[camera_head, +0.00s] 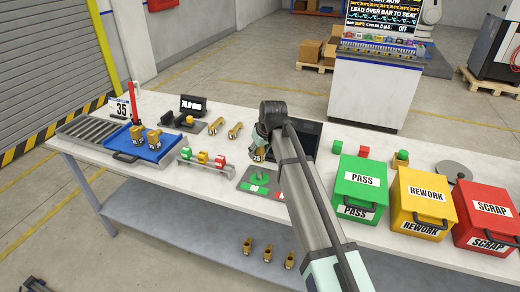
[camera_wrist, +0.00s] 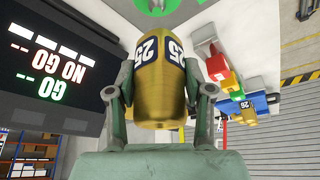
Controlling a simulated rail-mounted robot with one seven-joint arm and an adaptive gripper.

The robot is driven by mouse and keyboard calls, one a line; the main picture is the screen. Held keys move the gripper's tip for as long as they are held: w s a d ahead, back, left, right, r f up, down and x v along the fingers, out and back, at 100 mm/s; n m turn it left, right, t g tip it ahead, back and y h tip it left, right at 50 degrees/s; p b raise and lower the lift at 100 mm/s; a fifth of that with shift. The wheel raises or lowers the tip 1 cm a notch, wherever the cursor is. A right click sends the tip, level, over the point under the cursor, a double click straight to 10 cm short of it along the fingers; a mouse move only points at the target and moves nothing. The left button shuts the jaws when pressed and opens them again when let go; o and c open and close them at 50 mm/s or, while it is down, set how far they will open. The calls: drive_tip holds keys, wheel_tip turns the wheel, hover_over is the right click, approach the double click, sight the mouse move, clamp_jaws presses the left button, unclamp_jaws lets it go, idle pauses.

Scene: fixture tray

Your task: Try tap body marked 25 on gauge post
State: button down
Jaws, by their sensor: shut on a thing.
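The brass tap body marked 25 (camera_head: 257,156) is in my gripper (camera_head: 262,143), held above the gauge fixture. In the wrist view the body (camera_wrist: 160,95) sits between both fingers of my gripper (camera_wrist: 160,78), its 25 labels showing. The green gauge post (camera_head: 259,178) stands on the grey base below the body, beside a GO label. A red part of the fixture (camera_head: 279,195) shows to its right, partly hidden by my arm. In the head view a gap seems to show between body and post; the exact alignment is unclear.
A dark GO / NO GO display (camera_wrist: 50,70) stands close by. Several coloured pieces line a rack (camera_head: 204,160) to the left. A blue tray (camera_head: 128,155) holds brass bodies; two more lie behind. PASS (camera_head: 360,190), REWORK (camera_head: 422,203) and SCRAP (camera_head: 485,217) bins stand right.

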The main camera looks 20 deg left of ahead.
sight(260, 172)
drive_tip(key=shift+w+f+b, duration=0.1)
drive_tip(key=shift+f+b, duration=0.25)
drive_tip(key=shift+f, duration=0.2)
drive_tip(key=shift+d+f+b, duration=0.1)
drive_tip(key=shift+f+b, duration=0.9)
drive_tip(key=shift+f, duration=0.9)
drive_tip(key=shift+f+b, duration=0.75)
drive_tip(key=shift+f, duration=1.75)
idle(3.0)
